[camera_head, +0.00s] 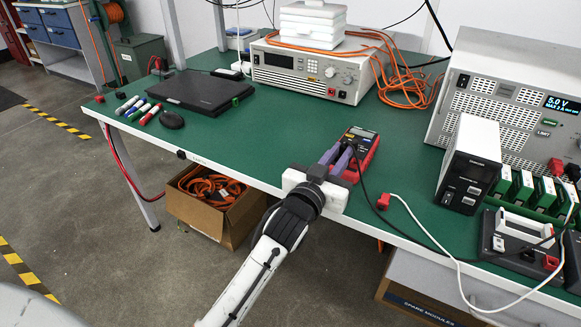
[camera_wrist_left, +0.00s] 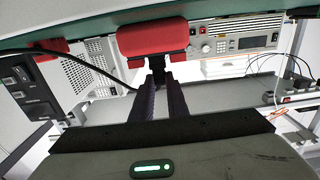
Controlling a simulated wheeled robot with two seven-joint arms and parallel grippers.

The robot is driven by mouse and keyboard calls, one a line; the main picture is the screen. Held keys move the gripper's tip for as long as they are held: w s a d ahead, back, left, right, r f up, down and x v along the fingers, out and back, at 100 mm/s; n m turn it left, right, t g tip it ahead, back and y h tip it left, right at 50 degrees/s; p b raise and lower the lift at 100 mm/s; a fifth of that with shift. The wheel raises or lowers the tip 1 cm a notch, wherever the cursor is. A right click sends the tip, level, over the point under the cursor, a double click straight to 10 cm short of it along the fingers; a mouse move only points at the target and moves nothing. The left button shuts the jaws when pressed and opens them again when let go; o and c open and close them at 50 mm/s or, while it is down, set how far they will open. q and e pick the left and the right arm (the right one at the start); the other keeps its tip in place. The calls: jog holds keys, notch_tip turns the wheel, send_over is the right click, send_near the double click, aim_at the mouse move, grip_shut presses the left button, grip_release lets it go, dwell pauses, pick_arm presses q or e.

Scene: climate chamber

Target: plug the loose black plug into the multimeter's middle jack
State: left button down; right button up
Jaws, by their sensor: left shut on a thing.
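The red multimeter (camera_head: 366,152) with a dark face lies on the green table near its front edge. My left gripper (camera_head: 341,157) reaches in from the front, with its purple-grey fingers at the multimeter's near left side. In the left wrist view the gripper (camera_wrist_left: 158,82) is shut on the black plug (camera_wrist_left: 157,74), of which a small dark part shows between the fingertips. The plug is right at the multimeter's red end (camera_wrist_left: 152,38). The jacks are hidden, so I cannot tell whether the plug is in one. My right gripper is out of view.
A black cable (camera_head: 400,225) runs right from the gripper. A red plug (camera_head: 383,201) on a white cable lies by the front edge. A black-fronted box (camera_head: 470,165) and power supply (camera_head: 505,95) stand right; a laptop (camera_head: 203,91) lies left.

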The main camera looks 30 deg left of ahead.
pick_arm(q)
jog(key=shift+f, duration=0.1)
jog(key=c, duration=1.6)
grip_release()
jog(key=shift+c, duration=0.2)
jog(key=s+p, duration=0.1)
jog(key=s, duration=0.9)
jog(key=shift+s+a, duration=0.15)
